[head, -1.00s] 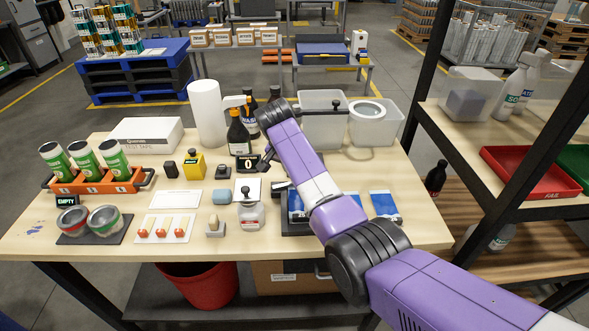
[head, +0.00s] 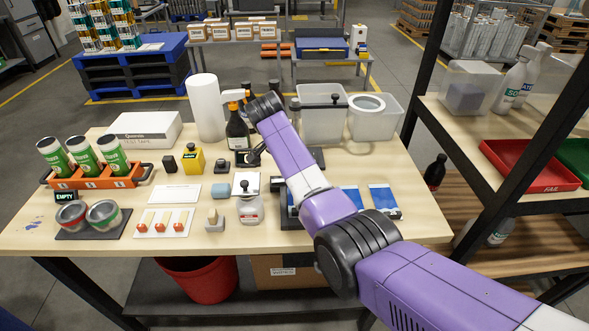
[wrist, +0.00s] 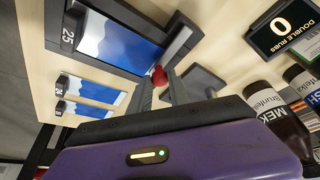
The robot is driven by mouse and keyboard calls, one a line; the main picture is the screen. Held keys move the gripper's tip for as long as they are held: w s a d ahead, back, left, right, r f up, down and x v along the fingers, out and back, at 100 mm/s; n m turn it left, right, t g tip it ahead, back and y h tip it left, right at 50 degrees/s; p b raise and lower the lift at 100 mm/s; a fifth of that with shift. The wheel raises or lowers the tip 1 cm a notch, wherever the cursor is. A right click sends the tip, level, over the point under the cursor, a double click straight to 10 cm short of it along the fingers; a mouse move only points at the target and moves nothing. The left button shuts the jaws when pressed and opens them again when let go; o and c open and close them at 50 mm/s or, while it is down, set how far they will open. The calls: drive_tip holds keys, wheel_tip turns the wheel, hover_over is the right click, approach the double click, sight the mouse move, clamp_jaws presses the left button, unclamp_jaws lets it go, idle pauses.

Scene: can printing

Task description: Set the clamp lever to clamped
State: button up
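The clamp lever's red knob (wrist: 158,75) shows in the wrist view, at the near edge of a dark fixture (wrist: 68,38) marked 25 that holds a blue and white panel. My gripper (wrist: 160,86) has its two grey fingers apart, with the knob at or between the fingertips. I cannot tell whether they press on it. The lever's arm is hidden, so its setting cannot be read. In the head view my gripper (head: 254,156) points down beside the fixture, and my arm covers most of the fixture and the knob.
A counter display (wrist: 282,24) reading 0 stands close by. Dark bottles (wrist: 280,115) are near my gripper. Blue and white panels (head: 384,197) lie to the right of the fixture. Clear bins (head: 322,128) are behind.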

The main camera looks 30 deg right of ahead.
drive_tip(key=o, duration=0.4)
drive_tip(key=shift+o, duration=0.2)
drive_tip(key=b+v, duration=0.1)
drive_tip(key=v, duration=0.7)
drive_tip(key=shift+f, duration=0.1)
